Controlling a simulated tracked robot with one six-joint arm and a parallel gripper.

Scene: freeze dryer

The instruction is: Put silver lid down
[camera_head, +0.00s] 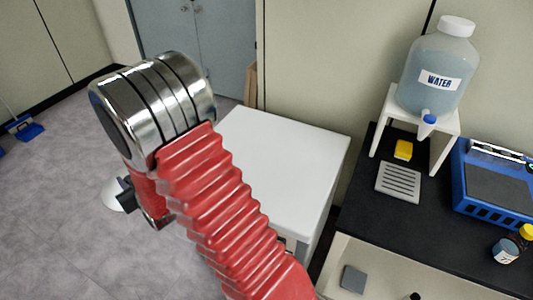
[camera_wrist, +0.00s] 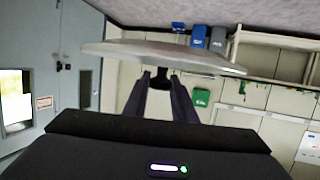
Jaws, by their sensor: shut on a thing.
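The silver lid (camera_wrist: 165,53) spans the upper part of the wrist view as a wide, thin grey disc seen nearly edge-on. My gripper (camera_wrist: 162,79) is shut on the dark knob at the lid's middle, with a finger on each side. In the head view, only a pale part of the lid (camera_head: 113,195) shows past my red arm, over the grey floor. My gripper (camera_head: 127,194) is mostly hidden there behind the arm.
A white cabinet (camera_head: 285,145) with a bare flat top stands right of my arm. Open floor lies left.

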